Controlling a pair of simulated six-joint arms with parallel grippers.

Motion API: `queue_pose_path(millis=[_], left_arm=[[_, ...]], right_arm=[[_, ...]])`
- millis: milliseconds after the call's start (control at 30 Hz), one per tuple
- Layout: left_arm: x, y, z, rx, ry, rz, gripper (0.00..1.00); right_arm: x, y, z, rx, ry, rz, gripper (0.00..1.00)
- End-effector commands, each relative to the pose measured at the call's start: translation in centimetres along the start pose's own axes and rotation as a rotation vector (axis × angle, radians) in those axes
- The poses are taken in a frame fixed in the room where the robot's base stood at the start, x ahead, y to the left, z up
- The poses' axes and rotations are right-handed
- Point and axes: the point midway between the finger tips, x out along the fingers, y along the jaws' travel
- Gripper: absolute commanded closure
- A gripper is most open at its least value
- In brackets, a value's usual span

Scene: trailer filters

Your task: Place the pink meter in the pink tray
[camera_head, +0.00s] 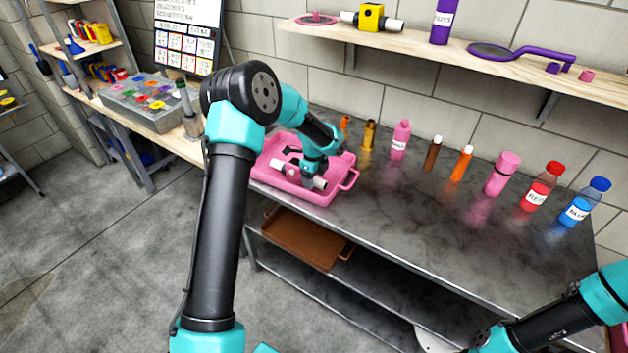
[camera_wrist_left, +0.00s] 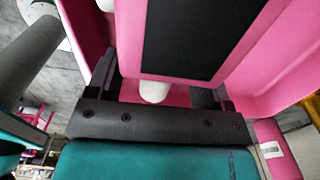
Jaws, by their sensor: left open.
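The pink tray (camera_head: 322,197) sits at the left end of the metal table. The pink meter, with white pipe ends (camera_head: 318,182), lies in the tray, partly hidden by my left gripper (camera_head: 305,165). In the left wrist view the meter (camera_wrist_left: 145,63) shows its dark face close up, with a white pipe end below it and pink tray wall (camera_wrist_left: 290,80) on the right. My left gripper (camera_wrist_left: 160,88) is open, its fingers on either side of the meter. My right arm shows at the lower right of the head view, but its gripper cannot be made out.
Bottles and tubes stand along the table, including a pink bottle (camera_head: 400,140), a red one (camera_head: 541,187) and a blue one (camera_head: 585,202). A wall shelf above holds a yellow meter (camera_head: 370,17) and a purple pan (camera_head: 492,51). A brown tray (camera_head: 305,242) is on the lower shelf.

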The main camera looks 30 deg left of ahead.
Motion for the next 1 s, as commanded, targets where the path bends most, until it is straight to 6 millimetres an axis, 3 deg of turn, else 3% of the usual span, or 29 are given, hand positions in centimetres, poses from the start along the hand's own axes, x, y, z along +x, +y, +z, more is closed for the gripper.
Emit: queue_pose_path(millis=[500,700,1000], left_arm=[[-9.2,0.0,0.0,-0.001,0.001,-0.003,0.26],[-10.6,0.0,0.0,0.0,0.001,-0.001,0.26],[-10.7,0.0,0.0,0.0,0.001,0.0,0.26]], right_arm=[[0.0,0.0,0.0,0.0,0.0,0.0,0.34],[0.0,0.0,0.0,0.0,0.0,0.0,0.34],[0.0,0.0,0.0,0.0,0.0,0.0,0.34]])
